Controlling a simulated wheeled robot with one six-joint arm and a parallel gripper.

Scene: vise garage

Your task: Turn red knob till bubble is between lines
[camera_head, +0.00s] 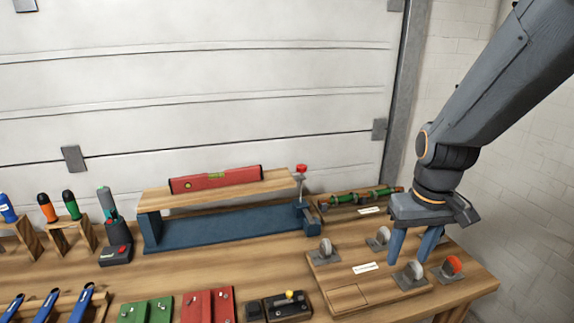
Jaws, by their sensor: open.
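A red spirit level (190,184) lies on a wooden plank (225,193) raised above a blue base (225,230). Its yellow-green vial (222,177) sits mid-length; the bubble and lines are too small to read. A small red knob (301,168) tops a thin upright screw at the plank's right end. My gripper (408,262) points down, to the right of and nearer than the knob, clear of it. Its blue-grey fingers are open, over or among the discs of a wooden board, with nothing visible between them. Whether the fingertips touch anything I cannot tell.
A tray of green-handled tools (362,196) lies right of the knob. Screwdrivers, coloured boxes and blue-handled tools fill the left and front. Bare tabletop shows mid-table.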

